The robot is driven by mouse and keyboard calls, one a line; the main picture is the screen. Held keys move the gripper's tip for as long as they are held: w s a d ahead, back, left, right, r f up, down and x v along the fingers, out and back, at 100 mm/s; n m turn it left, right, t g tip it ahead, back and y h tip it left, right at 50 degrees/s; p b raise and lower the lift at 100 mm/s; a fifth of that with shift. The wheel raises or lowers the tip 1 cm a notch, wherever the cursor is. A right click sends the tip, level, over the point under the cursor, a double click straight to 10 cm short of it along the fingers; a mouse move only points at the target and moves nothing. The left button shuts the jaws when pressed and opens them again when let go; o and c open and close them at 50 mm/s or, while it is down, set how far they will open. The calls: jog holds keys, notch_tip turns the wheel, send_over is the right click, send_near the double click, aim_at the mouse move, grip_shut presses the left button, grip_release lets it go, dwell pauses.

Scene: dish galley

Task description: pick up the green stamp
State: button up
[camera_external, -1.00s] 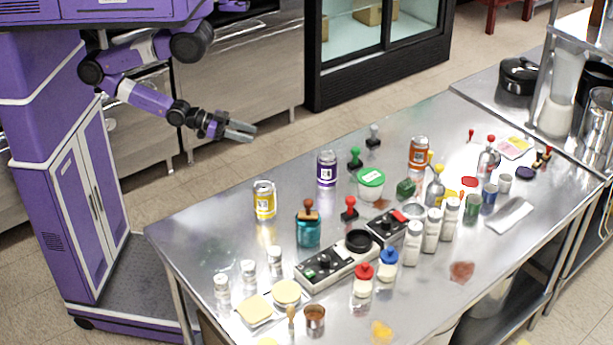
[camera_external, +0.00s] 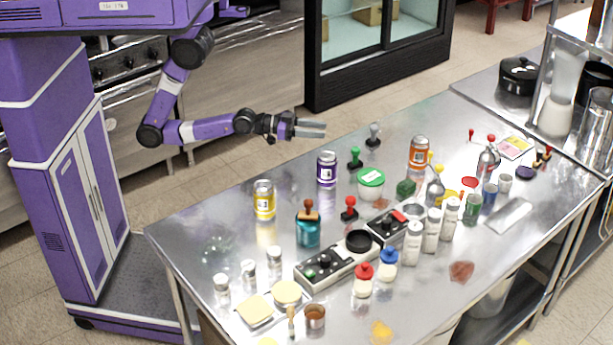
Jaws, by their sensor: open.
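The green stamp (camera_external: 355,157) stands upright on the steel table (camera_external: 200,238), near its far edge. It has a round green knob on a narrow stem. My gripper (camera_external: 318,129) is open and empty, with its fingers pointing right. It is above and to the left of the green stamp in the picture, apart from it, at or just beyond the table's far edge.
A purple can (camera_external: 326,170) stands left of the green stamp, a grey stamp (camera_external: 373,136) right of it, and a green-lidded tub (camera_external: 371,183) in front. A red stamp (camera_external: 349,209) and an orange can (camera_external: 418,152) stand nearby. The table's left corner is fairly clear.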

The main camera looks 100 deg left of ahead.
jog(key=w+f+g+h, duration=0.1)
jog(key=w+g, duration=0.1)
jog(key=w, duration=0.5)
jog(key=m+g+h, duration=0.1)
jog(key=g, duration=0.1)
send_near(355, 156)
jog(key=w+f, duration=0.2)
jog(key=shift+a+f, duration=0.4)
jog(key=x, duration=0.7)
jog(key=shift+w+a+r+p, duration=0.1)
jog(key=shift+w+r+p, duration=0.1)
jog(key=shift+w+p, duration=0.25)
grip_shut()
